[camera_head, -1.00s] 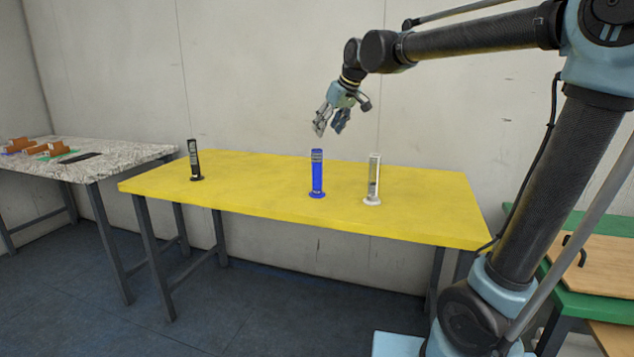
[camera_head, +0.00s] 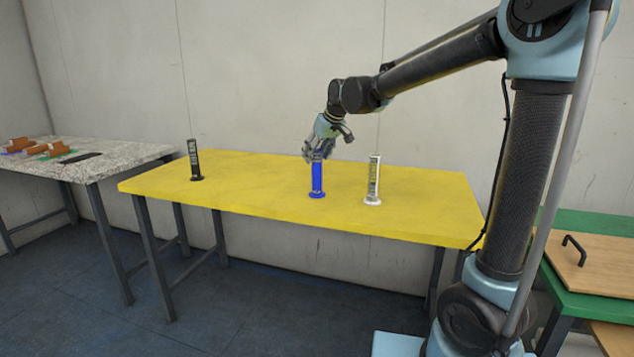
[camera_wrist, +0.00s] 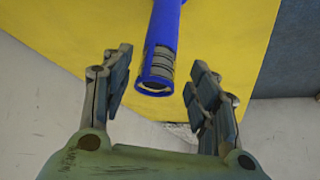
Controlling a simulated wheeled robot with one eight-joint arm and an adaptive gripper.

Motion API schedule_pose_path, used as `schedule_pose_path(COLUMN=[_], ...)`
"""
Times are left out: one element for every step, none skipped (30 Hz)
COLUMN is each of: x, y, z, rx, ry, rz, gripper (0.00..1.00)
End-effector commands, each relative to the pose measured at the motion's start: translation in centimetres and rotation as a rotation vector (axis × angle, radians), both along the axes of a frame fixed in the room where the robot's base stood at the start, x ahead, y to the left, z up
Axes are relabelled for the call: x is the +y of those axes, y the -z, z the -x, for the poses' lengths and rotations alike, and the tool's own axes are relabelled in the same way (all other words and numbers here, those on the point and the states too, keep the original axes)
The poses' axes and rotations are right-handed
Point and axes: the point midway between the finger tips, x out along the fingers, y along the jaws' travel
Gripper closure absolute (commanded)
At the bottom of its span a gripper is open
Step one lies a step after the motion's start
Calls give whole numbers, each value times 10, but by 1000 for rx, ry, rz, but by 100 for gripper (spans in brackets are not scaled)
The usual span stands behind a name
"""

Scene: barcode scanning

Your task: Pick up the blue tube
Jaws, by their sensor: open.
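The blue tube (camera_head: 317,180) stands upright on its round base on the yellow table (camera_head: 255,190), between a black tube and a white one. My gripper (camera_head: 318,153) is at the top of the blue tube in the head view and partly covers its upper end. In the wrist view the blue tube (camera_wrist: 162,50) shows its open rim and grey label, just ahead of and between the fingers of my gripper (camera_wrist: 158,88). The fingers are spread, with a gap on both sides of the tube.
The black tube (camera_head: 194,162) stands to the left on the yellow table. The white tube (camera_head: 374,182) stands close on the right of the blue one. A speckled table (camera_head: 110,158) with small brown items is at far left. The wall is behind.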

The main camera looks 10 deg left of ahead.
Motion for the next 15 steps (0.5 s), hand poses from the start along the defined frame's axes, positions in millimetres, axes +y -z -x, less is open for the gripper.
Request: schedule_pose_path(x=[2,3,4,6,7,9,10,13,15,16,17,17,18,18,18], y=[4,6,9,12,15,19,22,26,30,32,34,36,37,37,38], z=[-3,-4,-7,-9,-12,-14,-16,-17,-19,-20,-20,-21,-21,-21,-21], rx=[0,0,0,0,0,0,0,0,0,0,0,0,0,0,0], ry=[0,0,0,0,0,0,0,-1,0,0,0,0,0,0,0], rz=[0,0,0,0,0,0,0,0,0,0,0,0,0,0,0], gripper=[46,46,46,46,46,46,46,46,46,46,46,46,46,46,46])
